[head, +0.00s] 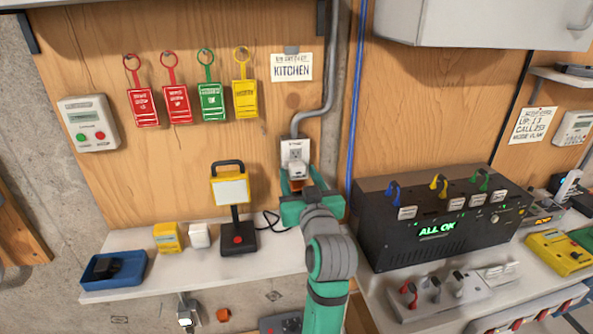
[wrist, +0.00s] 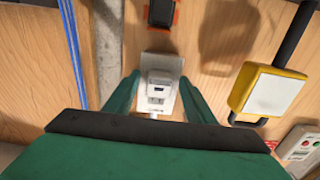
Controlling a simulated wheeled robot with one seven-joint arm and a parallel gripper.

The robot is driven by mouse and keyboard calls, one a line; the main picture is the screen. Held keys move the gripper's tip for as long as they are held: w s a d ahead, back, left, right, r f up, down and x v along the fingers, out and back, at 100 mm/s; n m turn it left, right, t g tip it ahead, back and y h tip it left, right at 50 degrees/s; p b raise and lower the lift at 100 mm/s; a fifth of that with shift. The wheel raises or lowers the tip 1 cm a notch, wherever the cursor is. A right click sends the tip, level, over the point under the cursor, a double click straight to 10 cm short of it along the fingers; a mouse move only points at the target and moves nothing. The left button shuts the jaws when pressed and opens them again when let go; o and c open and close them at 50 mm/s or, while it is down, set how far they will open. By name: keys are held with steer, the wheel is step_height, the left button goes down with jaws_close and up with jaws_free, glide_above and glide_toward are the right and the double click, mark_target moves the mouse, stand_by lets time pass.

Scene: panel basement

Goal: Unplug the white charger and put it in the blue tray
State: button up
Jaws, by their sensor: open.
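The white charger (head: 297,171) sits in the lower part of the white wall outlet (head: 295,148) under the KITCHEN sign. In the wrist view the charger (wrist: 160,82) is between my fingertips, with the outlet plate (wrist: 168,65) behind it. My gripper (head: 311,205) is open, one finger on each side of the charger with visible gaps; contact is not seen. It also shows in the wrist view (wrist: 158,98). The blue tray (head: 112,281) stands at the left end of the shelf and holds a black object (head: 107,266).
A yellow-headed lamp (head: 231,190), a white cube (head: 200,236) and a yellow box (head: 167,237) stand between tray and outlet. A grey conduit (head: 325,105) and blue cable (head: 357,100) run beside the outlet. A black panel box (head: 435,215) stands right of my arm.

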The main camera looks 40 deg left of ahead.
stand_by(0.5)
jaws_close()
steer(key=shift+v, duration=3)
steer(key=shift+w, duration=0.1)
